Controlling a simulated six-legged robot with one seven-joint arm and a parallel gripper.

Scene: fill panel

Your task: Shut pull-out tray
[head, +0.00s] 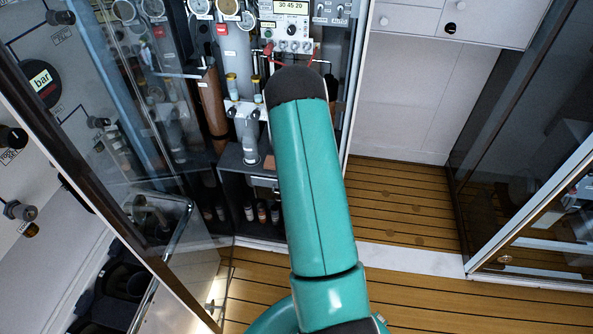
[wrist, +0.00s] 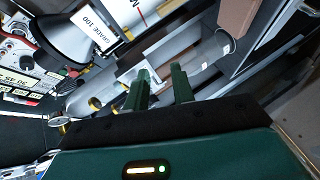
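My gripper (wrist: 161,78) shows in the wrist view as two green fingers with an empty gap between them. Ahead of the fingers is a grey cylindrical fitting (wrist: 190,72); I cannot tell whether they touch it. In the head view my teal arm reaches up toward the fill panel and hides the gripper. A dark shelf-like surface (head: 232,157) sits low in the panel, left of my arm, with a grey cylinder (head: 249,138) standing on it. It may be the pull-out tray, but I cannot tell for sure. My arm covers its right part.
Small bottles (head: 262,212) stand in a compartment below the dark surface. A glass door (head: 140,130) stands at the left. Gauges and a digital display (head: 291,7) are above. The wooden floor (head: 400,205) at the right is clear, before a white cabinet (head: 455,20).

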